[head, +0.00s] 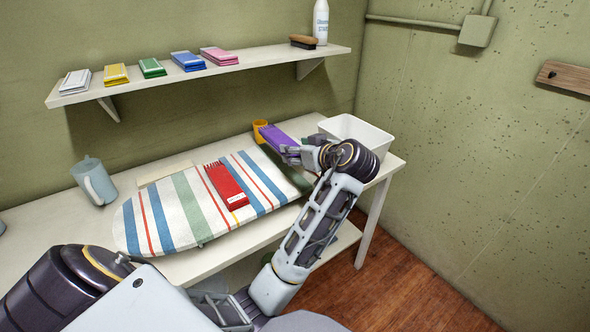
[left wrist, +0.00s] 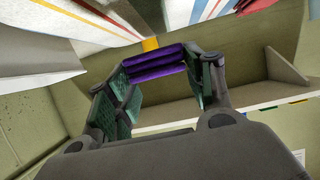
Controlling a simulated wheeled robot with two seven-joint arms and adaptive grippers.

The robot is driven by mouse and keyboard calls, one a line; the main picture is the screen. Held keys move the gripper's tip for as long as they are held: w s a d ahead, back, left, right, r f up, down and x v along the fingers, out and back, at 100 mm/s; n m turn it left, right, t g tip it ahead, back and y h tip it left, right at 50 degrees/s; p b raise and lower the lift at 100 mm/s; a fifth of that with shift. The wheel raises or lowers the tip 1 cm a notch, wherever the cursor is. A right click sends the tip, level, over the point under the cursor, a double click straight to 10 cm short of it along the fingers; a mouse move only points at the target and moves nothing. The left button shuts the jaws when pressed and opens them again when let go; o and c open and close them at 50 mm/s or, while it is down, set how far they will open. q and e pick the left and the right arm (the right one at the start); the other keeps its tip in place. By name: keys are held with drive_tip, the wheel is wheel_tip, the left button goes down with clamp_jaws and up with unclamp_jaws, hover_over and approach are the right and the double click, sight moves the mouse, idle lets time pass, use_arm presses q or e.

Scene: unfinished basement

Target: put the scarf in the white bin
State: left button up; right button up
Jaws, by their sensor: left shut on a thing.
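My left gripper (head: 296,153) is shut on a folded purple cloth (head: 277,139) and holds it over the back right of the table, just left of the white bin. In the left wrist view the purple cloth (left wrist: 155,64) spans between the fingers. The white bin (head: 372,138) is an open box at the table's right end, partly hidden by my left wrist. A flat red folded piece with a fringed end, which looks like a scarf (head: 226,186), lies on the striped ironing board. My right gripper is not in view.
The striped ironing board (head: 160,214) covers much of the table. A pale blue jug (head: 93,183) stands at left. The wall shelf (head: 265,70) holds several folded cloths, a brush (head: 303,42) and a white bottle (head: 321,22).

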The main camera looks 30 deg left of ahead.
use_arm(q)
drive_tip(key=shift+f, duration=1.05)
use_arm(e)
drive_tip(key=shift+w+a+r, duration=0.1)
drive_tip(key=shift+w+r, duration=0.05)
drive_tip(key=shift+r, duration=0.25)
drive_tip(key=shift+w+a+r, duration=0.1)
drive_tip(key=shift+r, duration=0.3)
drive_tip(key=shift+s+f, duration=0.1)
